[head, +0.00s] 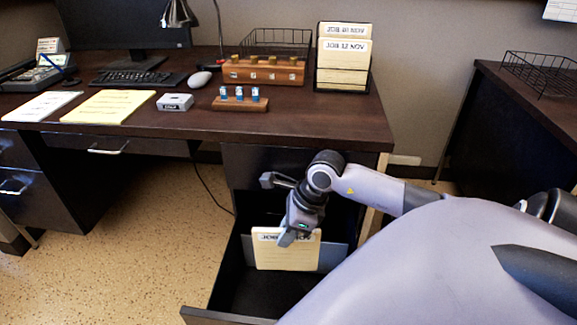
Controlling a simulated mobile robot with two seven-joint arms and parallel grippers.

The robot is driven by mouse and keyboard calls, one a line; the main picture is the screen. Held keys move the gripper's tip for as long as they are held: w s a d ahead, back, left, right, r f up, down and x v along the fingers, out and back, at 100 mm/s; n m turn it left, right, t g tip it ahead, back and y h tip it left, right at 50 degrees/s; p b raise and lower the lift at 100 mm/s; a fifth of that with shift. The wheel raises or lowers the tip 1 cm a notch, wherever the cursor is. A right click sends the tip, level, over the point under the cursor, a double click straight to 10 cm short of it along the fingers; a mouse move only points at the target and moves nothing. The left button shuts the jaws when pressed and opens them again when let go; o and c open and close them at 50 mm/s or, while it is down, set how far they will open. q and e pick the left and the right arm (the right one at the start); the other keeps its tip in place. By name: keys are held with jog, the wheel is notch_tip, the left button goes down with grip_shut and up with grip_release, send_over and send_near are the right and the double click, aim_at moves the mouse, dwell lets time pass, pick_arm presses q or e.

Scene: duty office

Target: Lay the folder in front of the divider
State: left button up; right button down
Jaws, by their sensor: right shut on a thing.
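A cream folder (285,257) with a dark printed label along its top edge hangs roughly upright inside the open drawer (240,287). A grey-blue divider (334,258) stands across the drawer just behind the folder and shows on its right side. My right gripper (291,236) reaches down from above and is shut on the folder's top edge, covering part of the label. I cannot tell whether the folder's lower edge touches the drawer floor or its back touches the divider. My left gripper is not in view.
The drawer floor in front of the folder is bare and dark. On the desk (300,122) above stand a file holder with folders (342,60), a wooden block (264,72), a small rack (240,104), papers (110,106) and a keyboard (138,78). Another desk with a wire tray (540,72) is right.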

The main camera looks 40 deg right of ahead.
jog(key=shift+m, duration=0.5)
jog(key=f, duration=0.1)
jog(key=f+b, duration=0.1)
jog(key=f, duration=0.1)
jog(key=f+b, duration=0.1)
jog(key=shift+d+f, duration=0.25)
jog(key=shift+d, duration=0.1)
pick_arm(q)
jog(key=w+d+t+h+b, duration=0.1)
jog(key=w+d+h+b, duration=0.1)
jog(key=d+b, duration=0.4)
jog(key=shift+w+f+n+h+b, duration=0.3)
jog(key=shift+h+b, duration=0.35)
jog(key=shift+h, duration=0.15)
pick_arm(e)
notch_tip(320, 180, down, 20)
jog(key=shift+r, duration=0.2)
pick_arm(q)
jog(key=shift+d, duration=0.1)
pick_arm(e)
jog(key=shift+f, duration=0.2)
jog(key=c, duration=1.1)
grip_release()
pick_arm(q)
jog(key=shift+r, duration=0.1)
pick_arm(e)
jog(key=shift+o, duration=0.3)
